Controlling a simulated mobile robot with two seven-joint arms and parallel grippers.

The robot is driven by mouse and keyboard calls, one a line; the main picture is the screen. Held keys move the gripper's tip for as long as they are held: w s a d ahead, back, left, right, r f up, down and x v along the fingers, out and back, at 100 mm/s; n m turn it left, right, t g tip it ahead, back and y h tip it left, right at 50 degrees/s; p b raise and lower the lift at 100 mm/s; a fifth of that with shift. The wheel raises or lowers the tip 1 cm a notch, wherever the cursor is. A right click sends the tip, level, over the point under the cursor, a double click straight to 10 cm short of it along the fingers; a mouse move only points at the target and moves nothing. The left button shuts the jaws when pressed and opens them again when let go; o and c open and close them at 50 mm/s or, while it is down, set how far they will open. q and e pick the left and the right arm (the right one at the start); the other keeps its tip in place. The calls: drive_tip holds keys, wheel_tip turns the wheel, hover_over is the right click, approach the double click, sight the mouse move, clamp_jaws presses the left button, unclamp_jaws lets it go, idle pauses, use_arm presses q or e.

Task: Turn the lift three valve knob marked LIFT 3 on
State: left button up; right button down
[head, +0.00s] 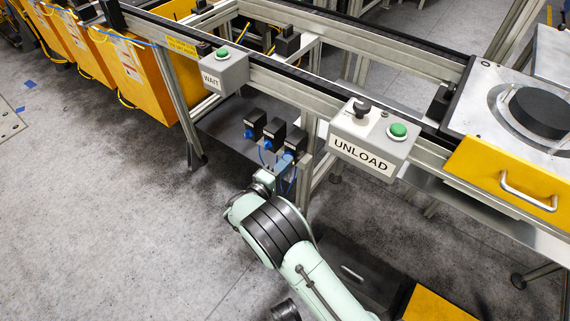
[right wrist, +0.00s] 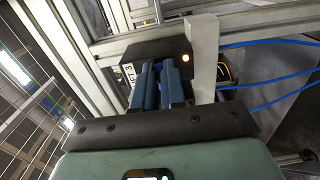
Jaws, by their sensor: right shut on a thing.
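Several blue-knobbed black valve boxes hang in a row under the conveyor frame in the head view; the nearest box (head: 296,138) is the one my right gripper (head: 287,158) reaches. My left gripper is not in view.
The UNLOAD box (head: 372,135) with a black knob and green button sits on the rail above right of my arm. The WAIT box (head: 224,72) is further left. A frame post (right wrist: 205,60) stands close beside the fingers; blue hoses (right wrist: 275,75) run to the right.

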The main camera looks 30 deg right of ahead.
drive_tip(key=shift+a, duration=0.1)
drive_tip(key=c, duration=1.2)
unclamp_jaws()
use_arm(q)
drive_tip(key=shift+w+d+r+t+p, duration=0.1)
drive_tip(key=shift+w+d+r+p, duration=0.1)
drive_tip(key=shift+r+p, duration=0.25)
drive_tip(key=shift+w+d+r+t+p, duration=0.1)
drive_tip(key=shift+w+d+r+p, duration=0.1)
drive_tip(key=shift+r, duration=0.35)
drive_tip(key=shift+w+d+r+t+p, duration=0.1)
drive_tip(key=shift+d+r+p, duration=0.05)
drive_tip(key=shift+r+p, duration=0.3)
use_arm(e)
drive_tip(key=v, duration=1.3)
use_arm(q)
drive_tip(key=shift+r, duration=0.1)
use_arm(e)
drive_tip(key=shift+s+a, duration=0.1)
drive_tip(key=shift+a, duration=0.05)
